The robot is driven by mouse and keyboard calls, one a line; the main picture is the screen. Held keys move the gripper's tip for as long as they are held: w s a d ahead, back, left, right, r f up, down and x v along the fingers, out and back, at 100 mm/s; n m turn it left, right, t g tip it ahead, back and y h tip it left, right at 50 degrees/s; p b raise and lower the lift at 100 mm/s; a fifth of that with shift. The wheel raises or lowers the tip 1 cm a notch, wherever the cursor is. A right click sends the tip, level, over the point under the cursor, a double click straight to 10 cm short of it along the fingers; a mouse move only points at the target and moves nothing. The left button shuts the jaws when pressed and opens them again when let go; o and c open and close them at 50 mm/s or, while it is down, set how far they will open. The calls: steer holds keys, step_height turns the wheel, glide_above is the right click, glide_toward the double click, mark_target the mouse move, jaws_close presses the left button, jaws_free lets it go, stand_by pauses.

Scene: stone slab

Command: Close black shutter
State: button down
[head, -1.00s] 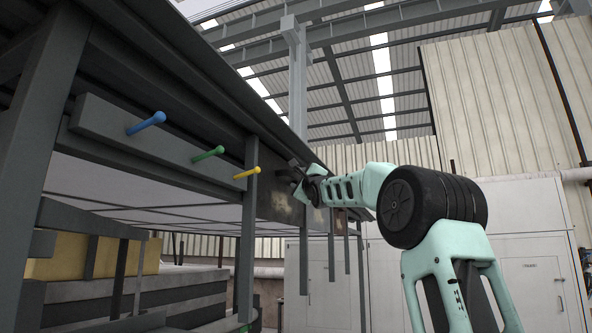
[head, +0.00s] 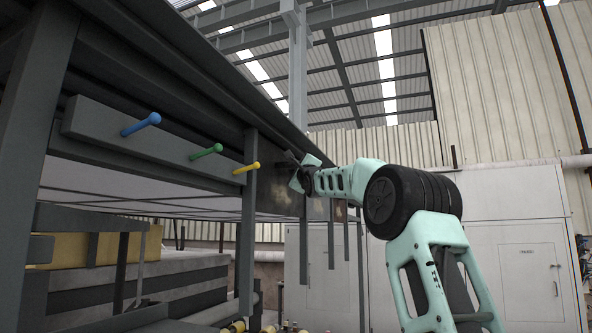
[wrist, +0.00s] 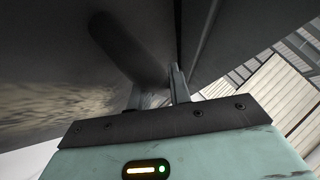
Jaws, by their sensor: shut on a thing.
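A dark panel (head: 272,196) with worn, brownish patches hangs under the slab frame's edge; it looks like the black shutter, though I cannot be sure. Its blotchy surface also fills the left of the wrist view (wrist: 60,105). My gripper (head: 297,168) is up against the frame at the panel's upper right. In the wrist view, a dark rounded handle (wrist: 125,48) runs down between the two fingers of my gripper (wrist: 156,90), and the jaws are shut on it. The fingers partly hide the handle's near end.
Blue (head: 141,124), green (head: 206,152) and yellow (head: 246,168) pegs stick out from the frame's beam to the left. Several dark posts (head: 303,270) hang below the panel. White cabinets (head: 515,250) stand behind on the right.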

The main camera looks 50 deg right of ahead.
step_height(320, 180, down, 25)
steer(key=b, duration=2.4)
steer(key=shift+r, duration=0.15)
steer(key=shift+w+d, duration=0.1)
steer(key=shift+w, duration=0.05)
steer(key=c, duration=1.6)
jaws_free()
steer(key=shift+f, duration=0.2)
steer(key=o, duration=0.3)
steer(key=shift+r, duration=0.2)
